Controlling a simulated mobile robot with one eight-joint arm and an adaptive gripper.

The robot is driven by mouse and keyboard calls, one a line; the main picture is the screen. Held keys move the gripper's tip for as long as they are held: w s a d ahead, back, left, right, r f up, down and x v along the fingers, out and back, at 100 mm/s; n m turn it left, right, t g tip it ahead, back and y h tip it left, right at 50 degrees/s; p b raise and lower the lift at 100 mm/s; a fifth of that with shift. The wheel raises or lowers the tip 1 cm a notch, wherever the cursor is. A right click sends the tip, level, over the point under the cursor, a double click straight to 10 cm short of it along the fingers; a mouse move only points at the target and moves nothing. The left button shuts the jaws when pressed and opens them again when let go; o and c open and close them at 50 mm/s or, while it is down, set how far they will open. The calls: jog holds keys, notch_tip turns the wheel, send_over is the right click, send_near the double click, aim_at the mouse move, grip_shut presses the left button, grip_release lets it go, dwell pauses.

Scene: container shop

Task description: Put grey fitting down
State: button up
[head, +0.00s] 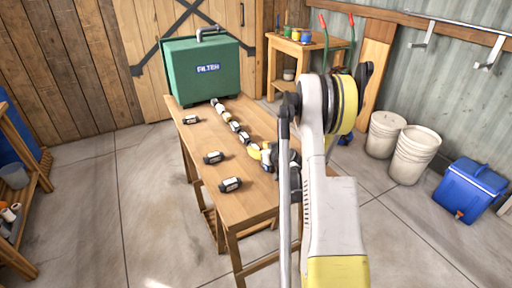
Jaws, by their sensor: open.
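Several small dark grey fittings with pale labels lie on the wooden table (240,206). Three sit apart on its left side: a far fitting (191,119), a middle fitting (214,157) and a near fitting (231,184). Others lie in a slanting row along the middle, among them a grey-and-white fitting (235,126) and another (244,138). My gripper (268,154) is low over the table's right side at the near end of this row, open, mostly hidden behind my arm. Yellow shows beside it. I cannot tell which fitting is the one named, or whether the gripper touches one.
A small bench with paint pots (290,47) is behind. White buckets (414,156) and a blue cooler (470,190) stand at the right.

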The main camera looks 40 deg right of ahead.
jog(key=p+v, duration=0.1)
jog(key=v, duration=0.7)
jog(key=shift+s+a+r, duration=0.1)
jog(key=shift+s+r, duration=0.05)
jog(key=shift+s, duration=0.15)
jog(key=shift+s+a+r, duration=0.1)
jog(key=shift+s+r, duration=0.15)
jog(key=w+a+r+m+t+h, duration=0.1)
jog(key=a+r+h, duration=0.15)
jog(key=r, duration=0.65)
jog(key=w+a+r+t+h, duration=0.1)
jog(key=a+r, duration=0.3)
jog(key=r, duration=0.5)
jog(key=w+a+r+m+t+h, duration=0.1)
jog(key=a+r, duration=0.3)
jog(key=r, duration=0.5)
jog(key=s+a+f+n+g+y, duration=0.2)
jog(key=s+a+f+g+y, duration=0.2)
jog(key=s+a, duration=0.7)
jog(key=s+a+f+n+g+y, duration=0.2)
jog(key=s+a+f+g, duration=0.3)
jog(key=s+a+f, duration=0.3)
jog(key=s+a+y, duration=0.1)
jog(key=s+a, duration=0.3)
jog(key=a, duration=0.4)
jog(key=shift+a+n+y, duration=0.3)
jog(key=shift+a+y, duration=0.05)
jog(key=shift+a, duration=0.05)
